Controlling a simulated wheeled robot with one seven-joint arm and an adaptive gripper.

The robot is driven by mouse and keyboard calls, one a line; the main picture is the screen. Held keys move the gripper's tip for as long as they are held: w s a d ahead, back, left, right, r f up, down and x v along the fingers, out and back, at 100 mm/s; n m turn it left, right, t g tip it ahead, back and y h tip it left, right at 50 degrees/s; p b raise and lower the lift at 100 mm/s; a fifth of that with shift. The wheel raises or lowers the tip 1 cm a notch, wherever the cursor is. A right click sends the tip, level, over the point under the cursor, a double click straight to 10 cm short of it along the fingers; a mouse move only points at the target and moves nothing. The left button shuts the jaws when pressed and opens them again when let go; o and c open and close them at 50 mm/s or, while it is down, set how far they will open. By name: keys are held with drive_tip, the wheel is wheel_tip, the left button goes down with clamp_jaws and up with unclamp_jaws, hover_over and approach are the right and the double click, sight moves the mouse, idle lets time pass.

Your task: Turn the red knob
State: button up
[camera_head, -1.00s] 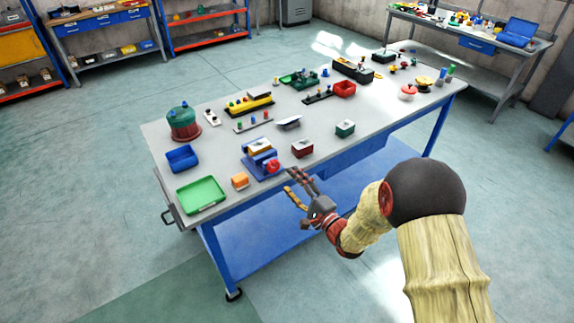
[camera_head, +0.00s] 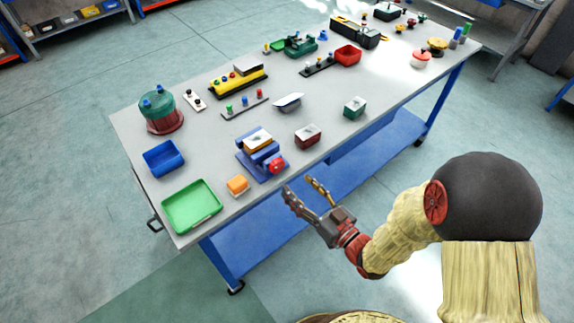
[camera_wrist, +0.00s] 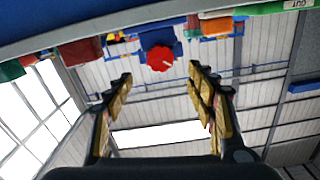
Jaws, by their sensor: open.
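The red knob (camera_head: 277,165) sits on the front of a blue vise-like fixture (camera_head: 251,161) near the front edge of the table. A yellowish block with a pale top (camera_head: 257,140) is in the fixture. My gripper (camera_head: 302,190) is open and empty, just off the table's front edge, to the lower right of the knob and apart from it. In the wrist view the red knob (camera_wrist: 159,57) shows ahead, between and beyond the open fingers (camera_wrist: 165,85). The wrist picture appears upside down.
A blue bin (camera_head: 163,159) is behind the tray. The floor before the table is clear.

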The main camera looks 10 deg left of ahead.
sight(279, 167)
drive_tip(key=shift+b+x, duration=0.9)
drive_tip(key=shift+x, duration=3.1)
drive_tip(key=shift+c, duration=0.9)
drive_tip(key=c, duration=1)
drive_tip(key=shift+f+n+b, duration=0.15)
drive_tip(key=shift+n+b, duration=0.65)
drive_tip(key=shift+n, duration=0.5)
drive_tip(key=o, duration=1.2)
